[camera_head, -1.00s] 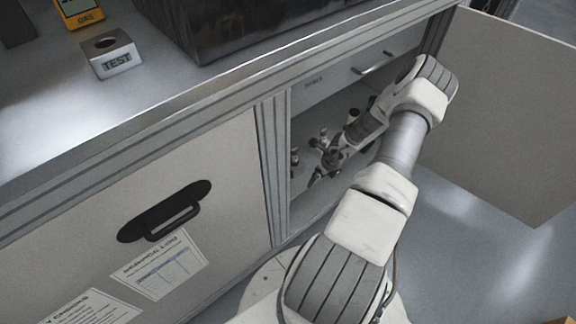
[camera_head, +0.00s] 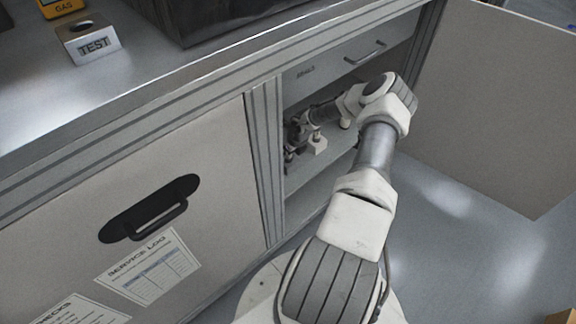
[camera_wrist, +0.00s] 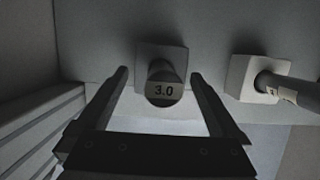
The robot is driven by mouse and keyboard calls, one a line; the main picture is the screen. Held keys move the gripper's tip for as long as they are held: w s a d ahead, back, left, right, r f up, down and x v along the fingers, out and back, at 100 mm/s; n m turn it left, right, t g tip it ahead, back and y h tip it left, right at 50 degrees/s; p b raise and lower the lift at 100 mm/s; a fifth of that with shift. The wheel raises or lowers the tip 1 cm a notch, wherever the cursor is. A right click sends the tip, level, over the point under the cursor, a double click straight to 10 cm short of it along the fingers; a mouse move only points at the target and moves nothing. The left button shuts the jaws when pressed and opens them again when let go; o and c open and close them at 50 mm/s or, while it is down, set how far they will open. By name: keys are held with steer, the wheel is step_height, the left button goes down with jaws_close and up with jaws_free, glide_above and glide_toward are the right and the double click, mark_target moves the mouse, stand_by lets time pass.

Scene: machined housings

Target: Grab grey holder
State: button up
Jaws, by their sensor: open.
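In the wrist view a grey round holder marked "3.0" (camera_wrist: 163,92) stands on a square grey base (camera_wrist: 148,52). My gripper (camera_wrist: 160,74) is open, with one finger to each side of this holder and visible gaps between. I cannot tell how deep the fingers reach. In the head view my gripper (camera_head: 298,138) is inside the open cabinet, by its left side. A second holder (camera_wrist: 290,90), with a pale label, sits on a square base to the right. Pale bases (camera_head: 317,146) show beside my gripper in the head view.
The cabinet's drawer (camera_head: 345,66) is above my arm, and its open door (camera_head: 500,110) stands to the right. A closed panel with a black handle (camera_head: 150,210) is to the left. A "TEST" block (camera_head: 90,42) is on the bench top.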

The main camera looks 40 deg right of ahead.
steer(key=shift+x, duration=1.2)
steer(key=c, duration=1.2)
steer(key=shift+r, duration=0.15)
